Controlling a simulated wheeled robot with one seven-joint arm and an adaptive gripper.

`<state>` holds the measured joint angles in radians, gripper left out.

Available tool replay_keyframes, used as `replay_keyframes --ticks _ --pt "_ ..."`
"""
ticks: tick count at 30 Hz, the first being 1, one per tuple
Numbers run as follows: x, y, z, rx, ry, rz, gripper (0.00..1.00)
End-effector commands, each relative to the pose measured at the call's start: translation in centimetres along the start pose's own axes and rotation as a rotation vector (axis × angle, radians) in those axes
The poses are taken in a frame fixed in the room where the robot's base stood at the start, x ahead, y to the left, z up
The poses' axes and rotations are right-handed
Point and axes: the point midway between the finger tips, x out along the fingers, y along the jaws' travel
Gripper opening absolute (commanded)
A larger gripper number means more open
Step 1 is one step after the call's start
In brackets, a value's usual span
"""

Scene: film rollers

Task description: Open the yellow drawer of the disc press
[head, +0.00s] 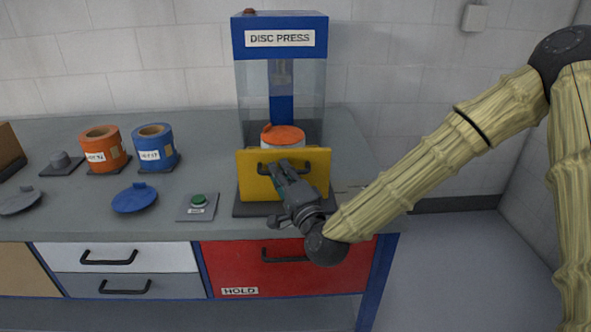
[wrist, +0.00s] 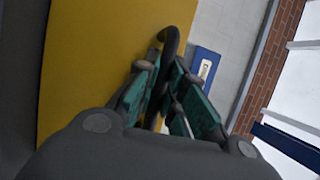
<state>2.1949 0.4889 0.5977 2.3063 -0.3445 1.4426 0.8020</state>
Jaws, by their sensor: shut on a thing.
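The disc press (head: 281,70) is a blue-framed machine with clear sides and a "DISC PRESS" sign, standing at the back right of the counter. Its yellow drawer front (head: 318,172) is at the machine's lower front, with a dark handle across it. The yellow front also fills the left of the wrist view (wrist: 90,60). My gripper (head: 284,176) is at the drawer front, with its teal-padded fingers shut on the dark handle (wrist: 170,42). An orange-topped white container (head: 283,136) shows just behind the yellow front. My gripper hides part of the handle.
An orange roll (head: 103,149) and a blue roll (head: 154,148) stand on the counter to the left. Below is a red drawer (head: 285,278) labelled "HOLD". Open floor lies right of the counter.

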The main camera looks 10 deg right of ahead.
Motion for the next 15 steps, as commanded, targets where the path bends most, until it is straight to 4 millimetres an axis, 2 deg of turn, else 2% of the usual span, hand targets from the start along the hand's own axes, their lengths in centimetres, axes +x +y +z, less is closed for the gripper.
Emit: replay_keyframes --ticks 11,12,15 --pt "-0.14 0.09 0.23 0.001 -0.004 0.003 0.00" --pt "-0.14 0.09 0.22 0.001 -0.004 0.003 0.19" --pt "-0.14 0.06 0.17 0.001 -0.003 0.002 0.21"
